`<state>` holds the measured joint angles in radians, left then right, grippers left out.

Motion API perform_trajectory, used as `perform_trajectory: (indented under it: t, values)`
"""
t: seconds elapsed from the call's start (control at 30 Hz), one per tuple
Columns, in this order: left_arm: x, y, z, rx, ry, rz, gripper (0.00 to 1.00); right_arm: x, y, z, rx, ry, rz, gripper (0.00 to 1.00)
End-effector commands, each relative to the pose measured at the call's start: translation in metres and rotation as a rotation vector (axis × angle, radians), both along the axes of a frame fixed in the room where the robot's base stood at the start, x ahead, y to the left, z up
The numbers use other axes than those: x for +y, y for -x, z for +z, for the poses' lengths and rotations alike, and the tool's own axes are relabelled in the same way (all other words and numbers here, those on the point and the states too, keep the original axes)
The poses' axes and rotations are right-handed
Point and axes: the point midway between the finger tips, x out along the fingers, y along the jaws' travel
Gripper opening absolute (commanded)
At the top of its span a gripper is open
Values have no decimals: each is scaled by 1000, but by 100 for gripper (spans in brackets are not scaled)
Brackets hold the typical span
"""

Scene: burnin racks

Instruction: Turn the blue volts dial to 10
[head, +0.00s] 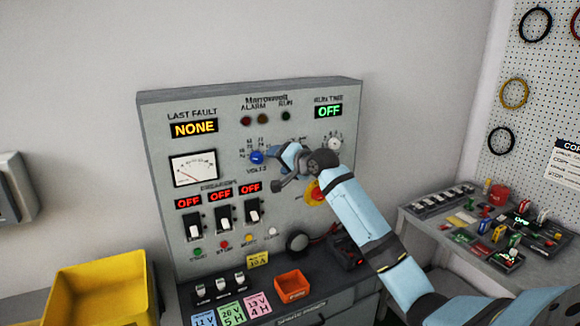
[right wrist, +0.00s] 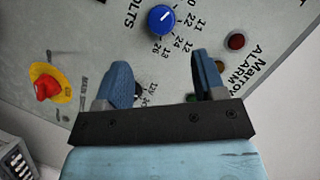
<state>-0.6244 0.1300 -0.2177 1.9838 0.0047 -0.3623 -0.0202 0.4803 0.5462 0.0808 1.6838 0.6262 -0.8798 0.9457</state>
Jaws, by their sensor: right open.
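The blue volts dial (head: 257,157) is on the upper middle of the grey control panel (head: 285,108), above the VOLTS label. It also shows near the top of the right wrist view (right wrist: 161,18), with printed numbers around part of its edge, 10 among them. My right gripper (head: 277,168) is just right of the dial in the head view. In the right wrist view its two blue fingers (right wrist: 163,75) are apart with nothing gripped; the dial lies beyond their tips. My left gripper is not in view.
A red stop knob on yellow (head: 315,193) and a white dial (head: 335,144) are close to my right arm. Breaker switches (head: 222,218) sit below.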

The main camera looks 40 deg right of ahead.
Motion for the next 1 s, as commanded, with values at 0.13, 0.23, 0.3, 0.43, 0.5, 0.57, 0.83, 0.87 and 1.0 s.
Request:
perform_trajectory:
  t: [0.13, 0.23, 0.3, 0.43, 0.5, 0.57, 0.83, 0.87, 1.0]
  values:
    - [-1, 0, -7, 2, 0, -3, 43, -2, 26, 5, -1, 2, 0, 64]
    - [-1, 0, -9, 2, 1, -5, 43, -2, 37, 8, 1, 0, 0, 64]
    - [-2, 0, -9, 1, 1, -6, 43, -2, 42, 10, 1, 0, 1, 64]
    - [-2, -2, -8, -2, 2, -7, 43, -2, 45, 12, 0, -1, 0, 64]
    - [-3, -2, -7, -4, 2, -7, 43, -3, 45, 12, 0, -1, 0, 64]
    - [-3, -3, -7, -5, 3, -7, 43, -2, 45, 12, 0, -1, 0, 64]
    - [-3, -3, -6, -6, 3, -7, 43, -2, 45, 12, 0, -1, 0, 64]
    - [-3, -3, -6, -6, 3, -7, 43, -2, 45, 12, 0, 0, 0, 64]
    - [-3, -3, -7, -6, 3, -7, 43, 1, 45, 3, 8, 11, 5, 64]
